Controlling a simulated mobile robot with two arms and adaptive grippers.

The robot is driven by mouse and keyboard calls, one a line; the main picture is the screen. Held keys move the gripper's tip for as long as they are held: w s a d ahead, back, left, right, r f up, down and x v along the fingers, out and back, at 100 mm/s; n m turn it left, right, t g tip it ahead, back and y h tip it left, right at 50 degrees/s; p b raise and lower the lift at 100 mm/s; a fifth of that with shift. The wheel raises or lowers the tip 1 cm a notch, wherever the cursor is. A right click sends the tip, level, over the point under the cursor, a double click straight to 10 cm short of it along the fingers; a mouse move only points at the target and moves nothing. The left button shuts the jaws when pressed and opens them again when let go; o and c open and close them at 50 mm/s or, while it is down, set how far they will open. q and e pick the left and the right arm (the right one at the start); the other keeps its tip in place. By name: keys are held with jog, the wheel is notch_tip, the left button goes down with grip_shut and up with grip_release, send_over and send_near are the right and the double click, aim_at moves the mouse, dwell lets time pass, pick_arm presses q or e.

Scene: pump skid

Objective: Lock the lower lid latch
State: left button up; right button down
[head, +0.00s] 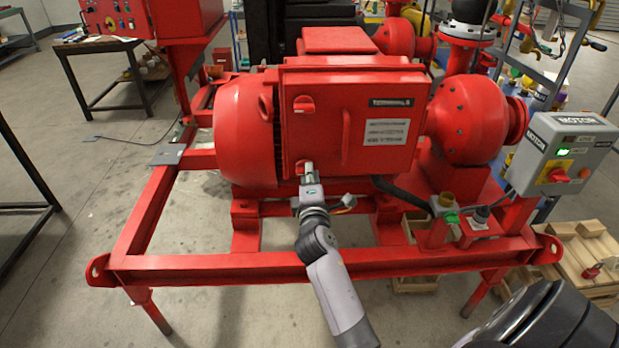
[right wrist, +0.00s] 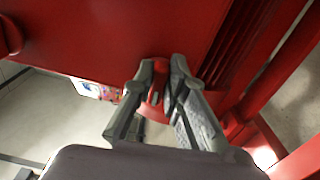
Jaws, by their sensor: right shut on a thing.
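The red lid (head: 355,125) of the motor's terminal box is closed against its front. The upper lid latch (head: 304,104), a red knob, sits at the lid's left edge. The lower lid latch (head: 300,168) is at the lid's lower left corner, mostly hidden by my right gripper (head: 309,172). In the right wrist view, my right gripper (right wrist: 164,80) is shut on the red lower latch (right wrist: 156,92), with a finger on each side. The latch's exact turn angle is hard to tell. My left gripper is not in view.
The red skid frame rail (head: 220,268) runs across in front of the motor. A lid handle (head: 346,136) stands right of the latches. A grey motor control box (head: 562,150) is at the right, and a wooden pallet (head: 585,262) lies below it. Open floor lies left.

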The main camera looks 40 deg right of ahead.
jog(key=shift+f+m, duration=0.1)
jog(key=shift+m, duration=0.5)
jog(key=c, duration=1.6)
grip_release()
